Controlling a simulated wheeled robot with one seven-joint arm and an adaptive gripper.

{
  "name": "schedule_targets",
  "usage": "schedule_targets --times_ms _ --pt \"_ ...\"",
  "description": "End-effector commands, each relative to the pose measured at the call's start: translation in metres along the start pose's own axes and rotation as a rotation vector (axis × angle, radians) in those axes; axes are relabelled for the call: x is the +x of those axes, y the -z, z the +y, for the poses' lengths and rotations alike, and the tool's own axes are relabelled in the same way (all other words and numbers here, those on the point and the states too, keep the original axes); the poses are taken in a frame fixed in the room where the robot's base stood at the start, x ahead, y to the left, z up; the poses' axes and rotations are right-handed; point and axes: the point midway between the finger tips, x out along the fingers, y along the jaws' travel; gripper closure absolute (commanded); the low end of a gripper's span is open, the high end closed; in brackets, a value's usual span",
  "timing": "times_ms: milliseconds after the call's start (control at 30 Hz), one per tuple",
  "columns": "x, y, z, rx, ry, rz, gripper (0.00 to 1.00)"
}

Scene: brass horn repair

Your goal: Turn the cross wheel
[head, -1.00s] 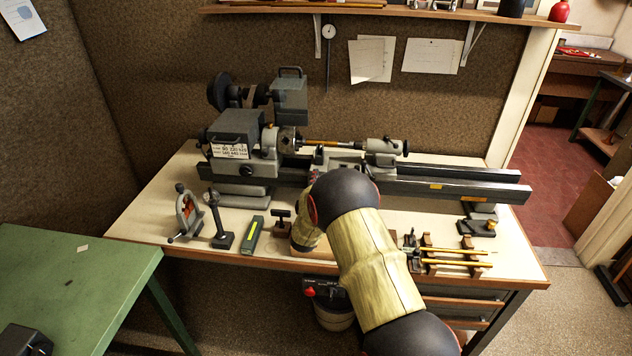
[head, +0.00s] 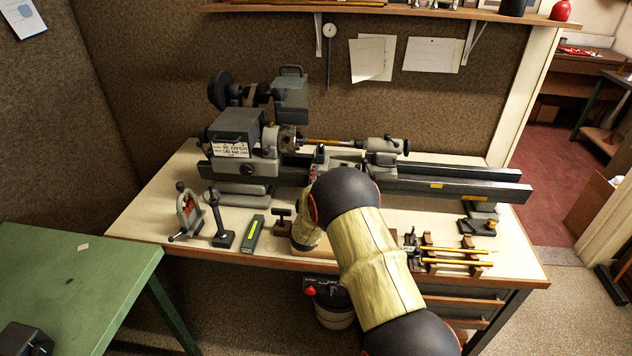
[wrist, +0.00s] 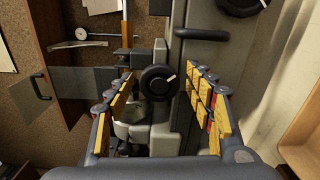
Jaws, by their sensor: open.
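Gaps show between the wheel and both fingers, so no touch is visible. How far the fingertips reach in depth I cannot tell. In the head view my arm hides the wheel and most of the gripper. The grey lathe (head: 236,135) stands along the back of the bench.
A larger black knob (wrist: 240,4) lies up and right of the wheel. A clear guard (wrist: 70,92) is at left. On the bench, a gauge stand (head: 221,232), a green-labelled box (head: 253,234) and a rack of rods (head: 455,257) flank my arm.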

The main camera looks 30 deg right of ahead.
Motion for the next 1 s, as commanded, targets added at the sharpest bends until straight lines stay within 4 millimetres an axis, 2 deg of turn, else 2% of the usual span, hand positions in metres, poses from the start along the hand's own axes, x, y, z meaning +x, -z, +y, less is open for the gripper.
schedule_targets --times_ms 167,600,800,1000 --pt "-0.017 0.001 0.0 0.0 0.001 0.001 0.46" --pt "-0.1 0.002 -0.001 -0.001 0.002 0.003 0.46" --pt "-0.117 0.001 -0.001 -0.001 0.001 0.001 0.46" --pt "-0.12 0.001 -0.001 -0.001 0.001 0.001 0.46"
